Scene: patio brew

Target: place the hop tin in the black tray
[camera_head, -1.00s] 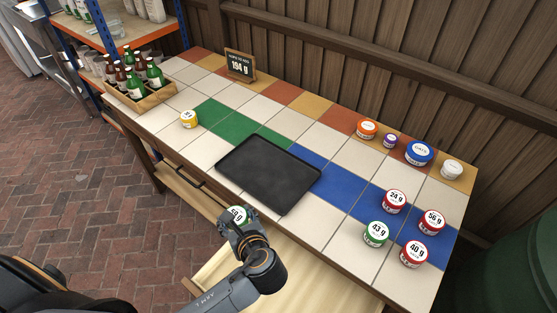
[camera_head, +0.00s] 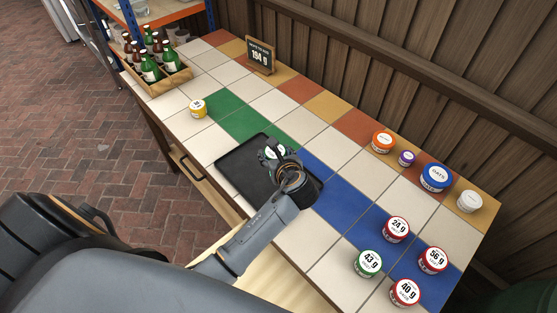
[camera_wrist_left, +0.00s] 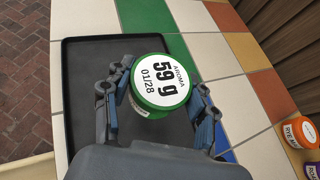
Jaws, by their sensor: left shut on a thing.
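My left gripper (camera_head: 280,156) is shut on a green-rimmed hop tin (camera_wrist_left: 160,85), whose white lid reads "59 g", "AROMA" and "01/28". In the left wrist view the tin sits upright between the two fingers. In the head view the tin is mostly hidden by the gripper. The black tray (camera_head: 238,166) lies flat on the tiled table, with no other thing visible in it. It also shows in the left wrist view (camera_wrist_left: 85,75), under the tin and fingers. The tin is over the tray; I cannot tell the gap below it. My right gripper is not in view.
Red-rimmed tins (camera_head: 396,229) and a green "43 g" tin (camera_head: 368,263) stand to the right. Orange (camera_head: 382,141), purple (camera_head: 406,158), blue (camera_head: 436,177) and white (camera_head: 470,201) containers line the back. A yellow tin (camera_head: 198,107), sign (camera_head: 260,57) and bottle crate (camera_head: 160,82) stand left and behind.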

